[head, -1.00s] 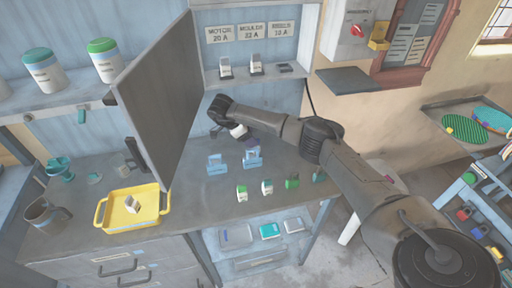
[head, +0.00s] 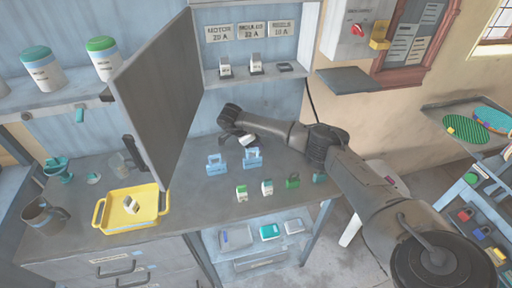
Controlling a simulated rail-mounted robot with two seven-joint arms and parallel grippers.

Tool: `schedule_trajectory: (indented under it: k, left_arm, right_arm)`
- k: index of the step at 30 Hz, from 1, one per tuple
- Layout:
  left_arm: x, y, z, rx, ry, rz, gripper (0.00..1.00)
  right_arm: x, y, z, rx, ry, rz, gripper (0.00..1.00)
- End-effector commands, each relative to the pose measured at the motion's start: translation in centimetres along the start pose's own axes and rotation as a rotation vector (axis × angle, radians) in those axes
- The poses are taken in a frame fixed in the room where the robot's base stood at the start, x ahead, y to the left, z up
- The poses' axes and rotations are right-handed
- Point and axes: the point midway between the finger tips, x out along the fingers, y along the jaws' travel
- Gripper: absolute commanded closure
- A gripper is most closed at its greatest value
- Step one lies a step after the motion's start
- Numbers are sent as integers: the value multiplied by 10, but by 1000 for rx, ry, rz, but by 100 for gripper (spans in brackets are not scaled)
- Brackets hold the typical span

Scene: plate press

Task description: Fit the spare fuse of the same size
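Under the MOTOR, middle and 10 A labels on the back panel are three fuse places. White fuses stand in the left place (head: 225,67) and the middle place (head: 255,65); the right place (head: 286,67) shows only a dark flat base. My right gripper (head: 240,139) is over the back of the bench, below these places. It appears shut on a small white fuse (head: 248,140); its fingers are partly hidden. Another white fuse (head: 132,206) lies in the yellow tray (head: 117,225). My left gripper is not in view.
Two blue holders (head: 215,165) stand below my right gripper. A large open grey door (head: 160,95) rises at left.

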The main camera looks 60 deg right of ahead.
Motion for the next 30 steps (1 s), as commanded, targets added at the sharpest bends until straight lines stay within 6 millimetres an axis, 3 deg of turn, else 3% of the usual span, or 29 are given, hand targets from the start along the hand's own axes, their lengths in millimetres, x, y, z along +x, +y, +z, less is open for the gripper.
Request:
schedule_trajectory:
  k: [9, 20, 27, 30]
  left_arm:
    - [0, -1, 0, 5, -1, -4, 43]
    - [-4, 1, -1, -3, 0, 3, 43]
    - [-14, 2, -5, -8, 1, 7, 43]
    - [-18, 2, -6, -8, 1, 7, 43]
  right_arm:
    - [0, 0, 0, 0, 0, 0, 96]
    - [-10, 0, -6, 1, 0, -1, 96]
    - [-39, -1, -25, 2, -1, -2, 96]
    - [-37, 9, -41, 0, 1, -1, 96]
